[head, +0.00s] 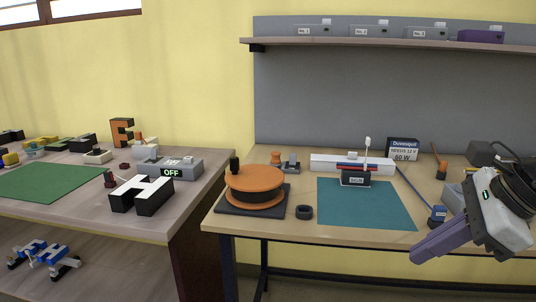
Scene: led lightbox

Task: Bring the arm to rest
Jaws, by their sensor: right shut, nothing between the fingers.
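My right gripper (436,246) comes in at the lower right, in front of the right table's front edge. Its purple fingers are closed together and point down and to the left, with nothing between them. Part of my right arm (497,215) shows behind it, dark and light grey with a small green light. My left gripper is not in view.
The right table holds a teal mat (366,212), an orange-topped turntable (254,179), a black ring (304,212), a small dark stand (356,178) and a wattage box (403,149). The left table has a letter H (142,195) and an OFF switch box (172,169). A shelf (390,43) hangs above.

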